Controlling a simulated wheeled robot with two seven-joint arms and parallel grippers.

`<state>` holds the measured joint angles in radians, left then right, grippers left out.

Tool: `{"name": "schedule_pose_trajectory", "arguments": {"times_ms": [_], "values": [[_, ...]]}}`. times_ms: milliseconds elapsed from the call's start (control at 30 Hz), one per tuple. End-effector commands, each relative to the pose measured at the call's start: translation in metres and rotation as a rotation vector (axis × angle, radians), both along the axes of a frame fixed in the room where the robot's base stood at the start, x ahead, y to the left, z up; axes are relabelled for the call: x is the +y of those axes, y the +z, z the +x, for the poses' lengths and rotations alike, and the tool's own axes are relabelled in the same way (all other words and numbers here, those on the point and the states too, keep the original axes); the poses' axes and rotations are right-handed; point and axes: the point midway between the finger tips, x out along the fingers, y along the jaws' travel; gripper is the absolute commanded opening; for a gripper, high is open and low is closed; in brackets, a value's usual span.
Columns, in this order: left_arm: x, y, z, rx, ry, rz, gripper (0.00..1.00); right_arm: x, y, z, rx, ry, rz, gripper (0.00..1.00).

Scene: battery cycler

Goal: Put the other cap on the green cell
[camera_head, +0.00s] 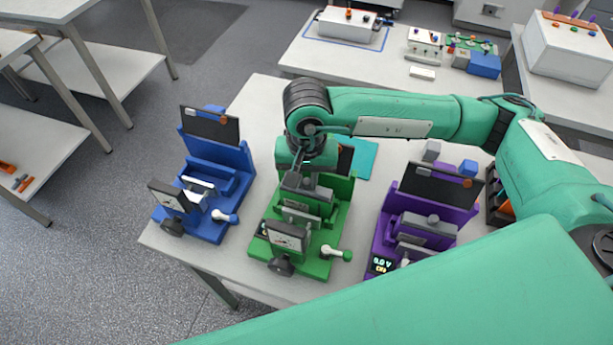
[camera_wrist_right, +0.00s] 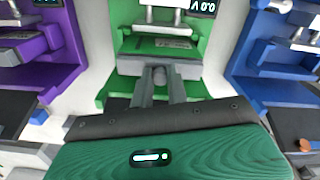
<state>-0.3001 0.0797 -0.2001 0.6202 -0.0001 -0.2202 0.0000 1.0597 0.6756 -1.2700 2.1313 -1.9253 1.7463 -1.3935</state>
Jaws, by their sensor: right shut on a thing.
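The green cell's fixture (camera_head: 338,225) stands on the table between a blue and a purple one. My right gripper (camera_head: 303,181) comes down over it from behind. In the right wrist view the gripper (camera_wrist_right: 159,88) is shut on the knob of a grey cap (camera_wrist_right: 187,69). The cap lies crosswise over the green fixture (camera_wrist_right: 203,47); it also shows in the head view (camera_head: 316,194). I cannot tell whether it touches the cell or hangs just above it. A silvery plate (camera_head: 300,215) is in front of the cap. My left gripper is not in view.
The blue fixture (camera_head: 243,178) is close on the left. The purple fixture (camera_head: 385,222) is on the right, with a grey cap (camera_head: 428,226) on it. A teal mat (camera_head: 365,157) lies behind the green fixture. The table's front edge is close.

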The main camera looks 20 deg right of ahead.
Motion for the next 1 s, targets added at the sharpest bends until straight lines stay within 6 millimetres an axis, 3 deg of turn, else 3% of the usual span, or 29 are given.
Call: {"name": "schedule_pose_trajectory", "arguments": {"times_ms": [167, 200, 300, 333, 533, 633, 667, 1000], "values": [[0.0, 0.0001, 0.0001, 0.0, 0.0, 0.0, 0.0, 0.0, 0.0002, 0.0, 0.0, 0.0, 0.0, 0.0], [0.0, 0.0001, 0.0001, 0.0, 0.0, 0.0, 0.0, 0.0, 0.0002, 0.0, 0.0, 0.0, 0.0, 0.17], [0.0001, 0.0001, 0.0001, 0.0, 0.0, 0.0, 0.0, 0.0, 0.0001, 0.0, 0.0, 0.0, 0.0, 0.37], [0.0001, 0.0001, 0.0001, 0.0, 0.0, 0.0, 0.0, 0.0, 0.0001, 0.0, 0.0, 0.0, 0.0, 0.41], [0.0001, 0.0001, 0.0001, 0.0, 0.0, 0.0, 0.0, 0.0, 0.0, 0.0, 0.0, 0.0, 0.0, 0.41], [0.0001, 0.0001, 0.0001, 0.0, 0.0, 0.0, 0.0, 0.0, 0.0, 0.0, 0.0, 0.0, 0.0, 0.61], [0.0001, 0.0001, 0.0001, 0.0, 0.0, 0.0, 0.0, 0.0, 0.0, 0.0, 0.0, 0.0, 0.0, 0.63], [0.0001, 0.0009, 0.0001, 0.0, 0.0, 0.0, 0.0, 0.0, 0.0032, 0.0002, -0.001, 0.0, 0.001, 0.63]]}}
